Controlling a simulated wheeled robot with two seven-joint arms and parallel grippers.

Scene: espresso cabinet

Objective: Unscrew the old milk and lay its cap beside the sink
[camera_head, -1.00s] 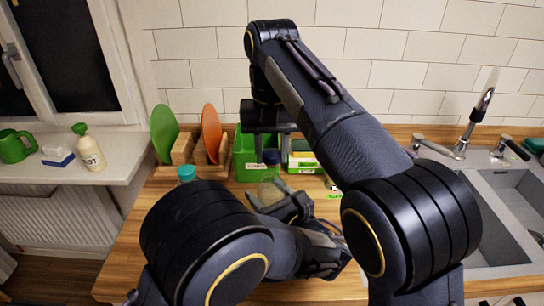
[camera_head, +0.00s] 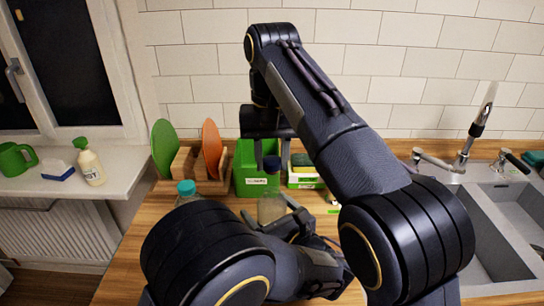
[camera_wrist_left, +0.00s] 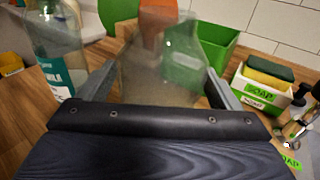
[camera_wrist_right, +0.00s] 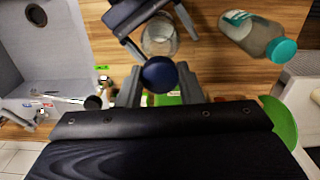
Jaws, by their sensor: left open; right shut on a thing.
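The old milk is a clear bottle (camera_head: 271,209) upright on the wooden counter, in front of the green crate. Its mouth looks bare in the left wrist view (camera_wrist_left: 160,70). My left gripper (camera_head: 268,212) is open, with one finger on each side of the bottle. The dark blue cap (camera_head: 271,164) is above the bottle, with a gap between them in the head view. My right gripper (camera_wrist_right: 158,90) comes down from above and is shut on the cap. The sink (camera_head: 488,235) is at the right; my right arm hides part of the counter before it.
A teal-capped bottle (camera_head: 187,190) stands left of the milk, close to my left gripper. Behind are a green crate (camera_head: 247,180), a rack with green and orange boards (camera_head: 211,145) and a soap caddy (camera_head: 304,180). The tap (camera_head: 470,140) rises behind the sink.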

